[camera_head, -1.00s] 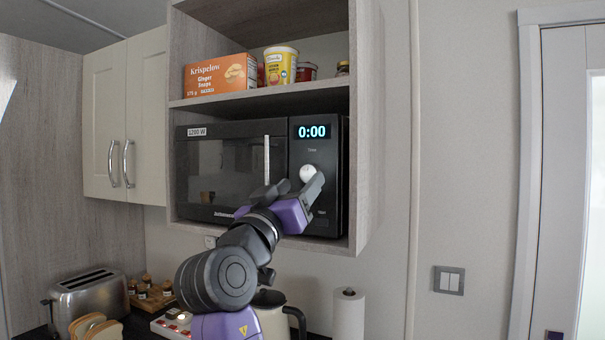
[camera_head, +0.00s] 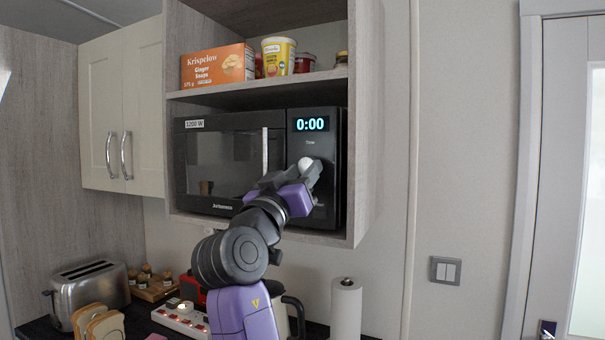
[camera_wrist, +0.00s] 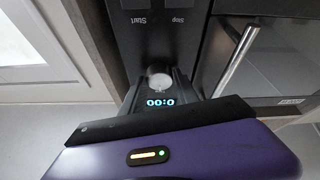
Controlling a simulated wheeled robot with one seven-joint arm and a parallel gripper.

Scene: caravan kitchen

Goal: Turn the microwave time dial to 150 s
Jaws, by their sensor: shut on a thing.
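The black microwave (camera_head: 230,165) sits in a cabinet niche, its door shut. Its display (camera_head: 311,124) reads 0:00. The white time dial (camera_head: 305,163) is below the display, partly hidden by my gripper. My gripper (camera_head: 308,172) is at the dial, its fingers closed on it. In the wrist view, which is upside down, the dial (camera_wrist: 159,80) shows between the fingers, with the display (camera_wrist: 160,102) beside it and the Start and Stop labels beyond.
The microwave door handle (camera_head: 265,152) is just left of my gripper. A shelf above holds a ginger snaps box (camera_head: 215,68) and tubs. Below are a toaster (camera_head: 92,290), a power strip (camera_head: 182,318), a kettle partly hidden by my arm and a paper roll (camera_head: 345,308).

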